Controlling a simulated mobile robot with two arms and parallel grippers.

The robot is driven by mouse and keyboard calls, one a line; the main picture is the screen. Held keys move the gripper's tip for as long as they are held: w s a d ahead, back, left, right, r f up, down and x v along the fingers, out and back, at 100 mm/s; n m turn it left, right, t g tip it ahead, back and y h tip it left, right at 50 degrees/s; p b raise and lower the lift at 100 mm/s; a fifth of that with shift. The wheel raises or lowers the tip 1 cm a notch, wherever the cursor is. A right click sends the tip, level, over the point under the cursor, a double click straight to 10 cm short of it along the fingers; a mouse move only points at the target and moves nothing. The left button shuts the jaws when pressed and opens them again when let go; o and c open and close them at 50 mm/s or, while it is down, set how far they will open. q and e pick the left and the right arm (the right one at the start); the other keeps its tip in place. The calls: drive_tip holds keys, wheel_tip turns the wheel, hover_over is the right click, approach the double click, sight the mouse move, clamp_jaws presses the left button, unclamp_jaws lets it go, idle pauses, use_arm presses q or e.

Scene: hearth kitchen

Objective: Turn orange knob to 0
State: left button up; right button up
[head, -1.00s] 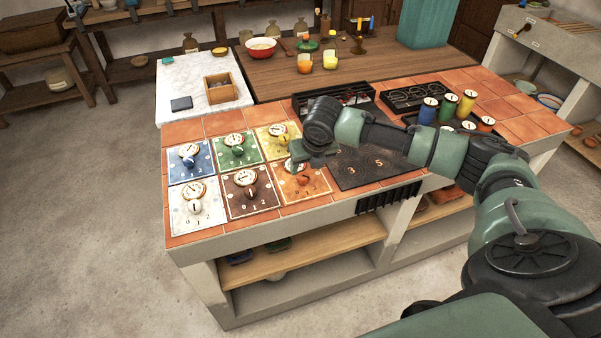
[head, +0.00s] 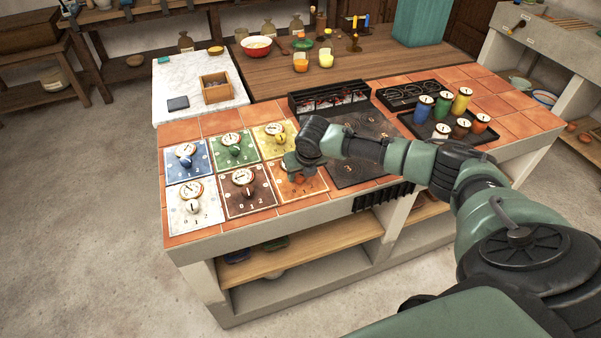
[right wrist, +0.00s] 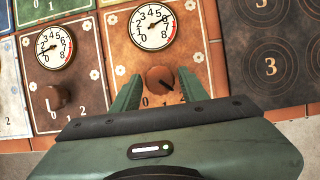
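The orange panel (right wrist: 118,50) carries a round white dial (right wrist: 153,26) and the orange-brown knob (right wrist: 160,79) below it. I cannot tell exactly which digit the knob points to. My right gripper (right wrist: 159,83) is open, with one finger on each side of the knob and a small gap to it. In the head view the right gripper (head: 297,163) covers the top of the orange panel (head: 313,186) and its dial; the knob (head: 299,178) shows just below. My left gripper is not in view.
The brown panel (head: 246,205) with its own knob lies left of the orange one, the yellow panel (head: 271,137) behind. A dark plate with numbered rings (head: 365,165) is at right. Colored canisters stand in a tray (head: 470,151) farther right.

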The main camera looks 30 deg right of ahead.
clamp_jaws()
